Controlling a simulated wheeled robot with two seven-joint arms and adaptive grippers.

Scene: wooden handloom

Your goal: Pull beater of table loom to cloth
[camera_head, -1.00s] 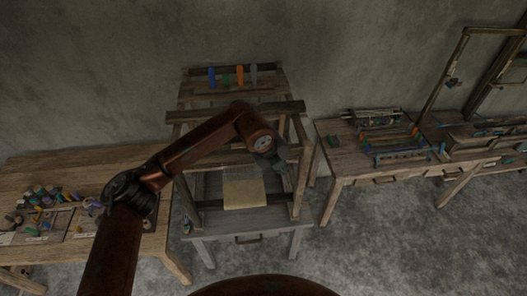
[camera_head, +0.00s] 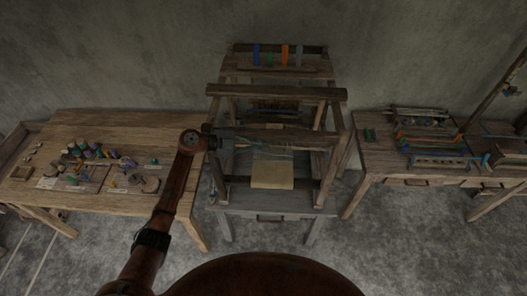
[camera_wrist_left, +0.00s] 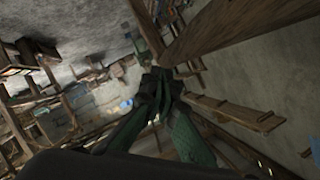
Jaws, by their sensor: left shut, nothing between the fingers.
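The table loom (camera_head: 276,92) stands in the middle of the head view, with an upright wooden frame. A horizontal wooden bar (camera_head: 295,138), which looks like the beater, crosses it above and behind the pale cloth (camera_head: 272,175). My left gripper (camera_head: 238,141) is at the left side of the loom, close to the left end of this bar. Whether it touches the bar I cannot tell. In the left wrist view its dark green fingers (camera_wrist_left: 160,88) meet at the tips, with nothing between them. A thick wooden beam (camera_wrist_left: 235,28) passes close beside them. My right gripper is not in view.
A wooden table (camera_head: 120,120) with small coloured items stands left of the loom. Another table (camera_head: 370,178) with a rack of coloured pieces (camera_head: 430,140) stands to the right. The loom's posts (camera_head: 335,160) and upper crossbar (camera_head: 280,92) are near my gripper. Grey floor is open in front.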

